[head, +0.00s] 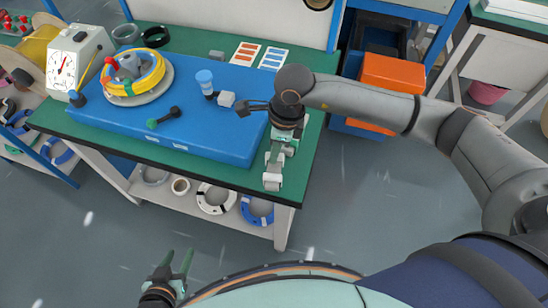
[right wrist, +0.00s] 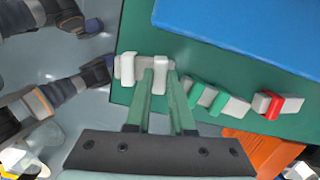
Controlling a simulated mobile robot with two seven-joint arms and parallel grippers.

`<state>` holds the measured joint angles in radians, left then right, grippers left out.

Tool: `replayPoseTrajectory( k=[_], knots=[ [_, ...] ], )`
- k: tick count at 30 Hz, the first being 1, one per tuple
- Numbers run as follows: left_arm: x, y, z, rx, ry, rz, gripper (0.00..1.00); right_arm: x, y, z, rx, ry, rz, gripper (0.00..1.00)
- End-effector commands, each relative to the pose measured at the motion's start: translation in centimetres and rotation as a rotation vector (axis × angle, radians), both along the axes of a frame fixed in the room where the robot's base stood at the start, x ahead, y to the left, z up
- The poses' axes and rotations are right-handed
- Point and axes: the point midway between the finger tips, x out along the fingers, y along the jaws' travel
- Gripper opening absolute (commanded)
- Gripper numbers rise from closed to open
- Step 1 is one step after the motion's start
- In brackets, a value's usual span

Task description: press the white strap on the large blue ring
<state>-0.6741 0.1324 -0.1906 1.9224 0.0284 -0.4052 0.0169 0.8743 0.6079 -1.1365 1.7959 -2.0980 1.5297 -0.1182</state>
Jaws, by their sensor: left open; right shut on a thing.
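My right gripper (head: 273,172) points down at the front right of the green table. Its green fingers, seen from above in the right wrist view (right wrist: 163,75), are shut on a small white strap (right wrist: 158,72). A pale piece also shows at the fingertips in the head view. The exact grip is partly hidden by the fingers. A blue ring (head: 248,207) with white segments lies on the lower shelf, below and left of the right gripper and apart from it. My left gripper (head: 178,260) is open and empty, in front of the table over the floor.
Other white, green (right wrist: 207,95) and red (right wrist: 271,105) pieces lie in a row near the right gripper. A blue board (head: 190,135) covers most of the green table (head: 302,165). A white ring (head: 203,204) lies left of the blue ring. An orange bin (head: 390,75) stands right.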

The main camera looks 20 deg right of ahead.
Motion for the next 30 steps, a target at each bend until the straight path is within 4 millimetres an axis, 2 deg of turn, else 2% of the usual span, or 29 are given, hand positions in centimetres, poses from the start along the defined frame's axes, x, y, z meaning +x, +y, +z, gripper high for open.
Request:
replayPoseTrajectory(
  k=[1, 21, 30],
  knots=[
    [0.0, 0.0, 0.6, 0.000, 0.000, 0.000, 0.50, 0.0, 0.0, 0.8, 0.001, -0.001, 0.000, 0.00],
    [0.0, 0.1, 3.7, 0.001, 0.002, 0.001, 0.50, 0.0, 0.0, 6.0, 0.000, -0.001, 0.000, 0.00],
    [0.0, 0.1, 3.7, 0.001, 0.002, 0.001, 0.50, 0.0, 0.0, 6.1, -0.001, 0.000, 0.000, 0.00]
  ],
)
